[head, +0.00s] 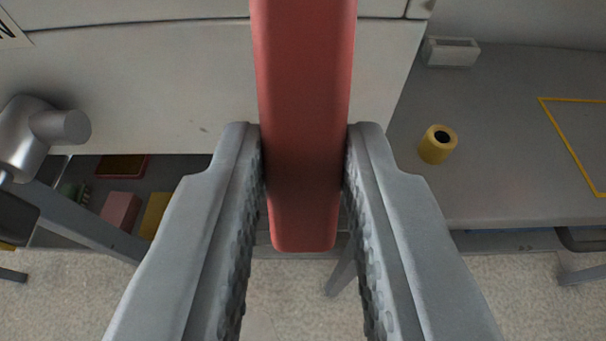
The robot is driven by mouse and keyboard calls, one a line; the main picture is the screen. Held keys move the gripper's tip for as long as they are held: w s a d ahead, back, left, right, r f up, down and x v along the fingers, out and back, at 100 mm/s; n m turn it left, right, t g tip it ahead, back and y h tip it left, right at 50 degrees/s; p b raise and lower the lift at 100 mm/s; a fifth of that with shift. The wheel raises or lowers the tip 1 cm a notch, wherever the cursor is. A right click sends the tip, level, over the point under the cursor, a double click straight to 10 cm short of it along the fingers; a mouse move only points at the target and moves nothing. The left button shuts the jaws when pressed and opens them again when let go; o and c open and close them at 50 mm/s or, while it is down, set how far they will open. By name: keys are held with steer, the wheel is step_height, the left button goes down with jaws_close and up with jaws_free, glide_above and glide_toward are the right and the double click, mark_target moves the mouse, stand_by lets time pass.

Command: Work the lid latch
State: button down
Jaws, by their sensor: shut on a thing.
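The lid latch shows as a long red handle (304,70) that comes down from the top edge, in front of a pale panel (160,85). My gripper (304,150) is shut on the red handle, with one grey finger against each side. The handle's rounded lower end sticks out a little below the fingertips. The handle's upper end is out of view, so where it is fixed cannot be seen.
A metal cylinder fitting (35,130) stands out at the left. A grey tabletop (510,130) at the right bears a yellow roll (437,144) and a small white tray (451,51). A lower shelf at the left holds boxes (120,209). Speckled floor (520,300) lies below.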

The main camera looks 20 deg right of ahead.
mark_target(302, 147)
steer(key=shift+w+d+f+t+h, duration=0.2)
steer(key=shift+w+f+t, duration=0.25)
steer(key=shift+f+t, duration=0.15)
steer(key=shift+w+d+f+t+h, duration=0.1)
steer(key=shift+w+f+t+h, duration=0.1)
steer(key=shift+w+f+t, duration=0.35)
steer(key=shift+w+d+f+t+h, duration=0.2)
steer(key=shift+w+t, duration=0.25)
steer(key=shift+t, duration=0.15)
steer(key=shift+w+d+f+t+h, duration=0.2)
steer(key=shift+w+t, duration=0.2)
steer(key=shift+t, duration=0.15)
steer(key=c, duration=1.2)
jaws_free()
steer(key=shift+c, duration=0.2)
steer(key=v, duration=1.7)
steer(key=shift+f, duration=0.15)
steer(key=shift+s+a, duration=0.1)
steer(key=shift+a, duration=0.05)
